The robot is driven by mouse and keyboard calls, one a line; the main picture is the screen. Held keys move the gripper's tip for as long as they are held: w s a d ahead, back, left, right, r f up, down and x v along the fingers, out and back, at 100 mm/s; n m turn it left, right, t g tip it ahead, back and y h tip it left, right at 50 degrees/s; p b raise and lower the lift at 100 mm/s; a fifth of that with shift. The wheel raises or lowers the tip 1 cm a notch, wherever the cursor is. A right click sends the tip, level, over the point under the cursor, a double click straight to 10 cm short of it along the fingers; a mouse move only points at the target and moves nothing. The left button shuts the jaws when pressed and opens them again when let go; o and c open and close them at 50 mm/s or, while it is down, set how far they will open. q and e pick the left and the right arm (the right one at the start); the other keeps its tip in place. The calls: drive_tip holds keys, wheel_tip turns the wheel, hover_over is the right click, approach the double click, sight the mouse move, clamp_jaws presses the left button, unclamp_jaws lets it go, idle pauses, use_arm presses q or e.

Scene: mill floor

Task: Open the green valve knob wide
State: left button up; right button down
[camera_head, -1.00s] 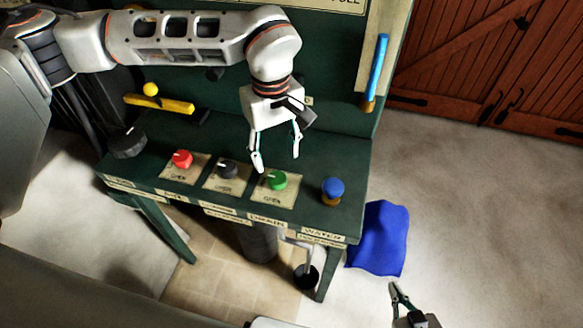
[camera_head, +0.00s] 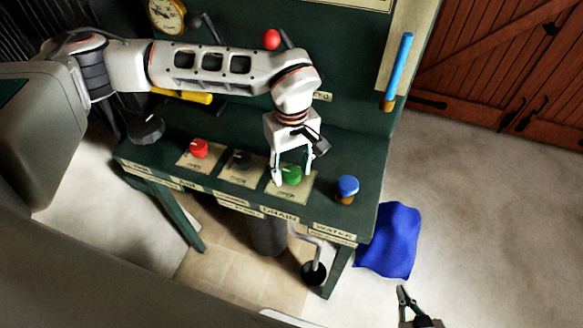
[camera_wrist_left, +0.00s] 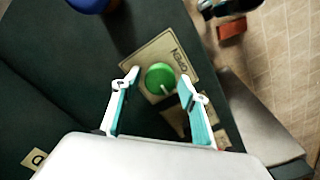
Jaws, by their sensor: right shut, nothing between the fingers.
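The green valve knob (camera_head: 291,176) sits on a pale plate (camera_head: 285,193) on the dark green bench. My left gripper (camera_head: 292,178) is over it with its fingers apart. In the left wrist view the knob (camera_wrist_left: 160,78) lies between and just beyond the two open fingertips of my left gripper (camera_wrist_left: 158,78), with gaps on both sides. The word OPEN shows on the plate beside it, and a light pointer mark shows on the knob. My right gripper (camera_head: 403,290) is low at the right, away from the bench, with its fingers together and empty.
A black knob (camera_head: 241,160) and a red knob (camera_head: 199,148) stand left of the green one. A blue knob (camera_head: 347,187) stands to its right. A blue handle (camera_head: 398,70) is on the upright panel. A blue cloth (camera_head: 390,240) lies on the floor.

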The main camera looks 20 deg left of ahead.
use_arm(q)
drive_tip(key=c, duration=0.7)
drive_tip(key=shift+o, duration=0.2)
drive_tip(key=shift+n, duration=0.3)
drive_tip(key=n, duration=0.7)
drive_tip(key=shift+p, duration=0.3)
drive_tip(key=n, duration=0.5)
drive_tip(key=shift+n, duration=0.3)
drive_tip(key=n, duration=0.4)
drive_tip(key=shift+n, duration=0.3)
